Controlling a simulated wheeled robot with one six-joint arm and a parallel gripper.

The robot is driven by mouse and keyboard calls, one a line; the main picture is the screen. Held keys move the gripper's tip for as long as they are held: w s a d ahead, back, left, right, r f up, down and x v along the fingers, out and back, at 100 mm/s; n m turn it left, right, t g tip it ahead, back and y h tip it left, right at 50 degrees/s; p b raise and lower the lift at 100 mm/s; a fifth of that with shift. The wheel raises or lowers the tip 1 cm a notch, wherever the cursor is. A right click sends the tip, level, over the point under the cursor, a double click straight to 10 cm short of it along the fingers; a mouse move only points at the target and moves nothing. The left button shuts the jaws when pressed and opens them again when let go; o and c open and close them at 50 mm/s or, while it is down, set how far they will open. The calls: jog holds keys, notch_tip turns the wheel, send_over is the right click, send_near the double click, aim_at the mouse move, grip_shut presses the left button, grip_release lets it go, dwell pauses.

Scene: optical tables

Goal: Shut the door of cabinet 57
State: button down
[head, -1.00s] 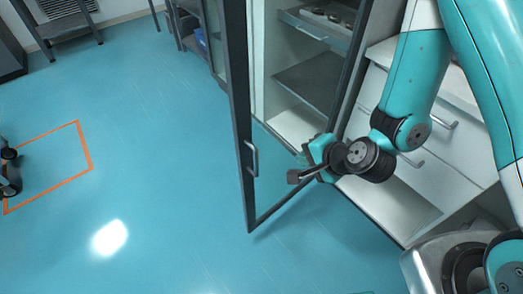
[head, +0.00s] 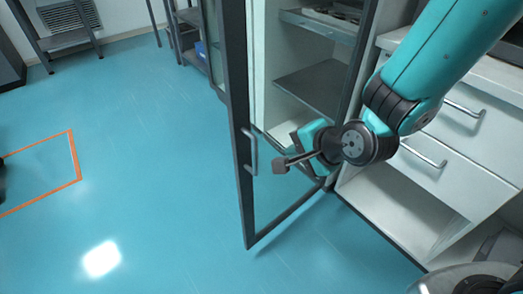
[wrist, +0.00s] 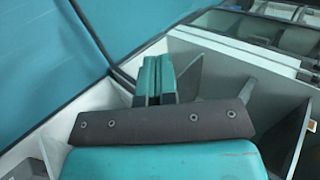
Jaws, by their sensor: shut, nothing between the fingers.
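A tall glass door with a dark frame (head: 240,130) stands ajar on a light cabinet (head: 262,60) in the head view. Its silver handle (head: 249,152) is on the free edge at the left. Shelves (head: 312,85) show inside the cabinet, and no number is readable. My gripper (head: 281,165) is shut and empty. In the head view it overlaps the door glass just right of the handle; I cannot tell whether it touches the door. In the wrist view the teal fingers (wrist: 154,80) are together.
White drawers (head: 445,140) with silver handles and an open lower bay stand to the right of the door. Blue floor (head: 150,190) is clear on the left, with an orange outline (head: 77,160). A dark rack (head: 62,32) stands at the far back.

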aim_at(262, 145)
jog(key=shift+w+a+f+b, duration=0.15)
jog(key=shift+w+a+f, duration=0.4)
jog(key=shift+w+a, duration=0.4)
jog(key=shift+w+a+f+b, duration=0.1)
jog(key=shift+w+a+f, duration=0.55)
jog(key=shift+w, duration=0.4)
jog(key=shift+w+a+f+b, duration=0.15)
jog(key=shift+w+a+f, duration=0.3)
jog(key=shift+w+a, duration=0.5)
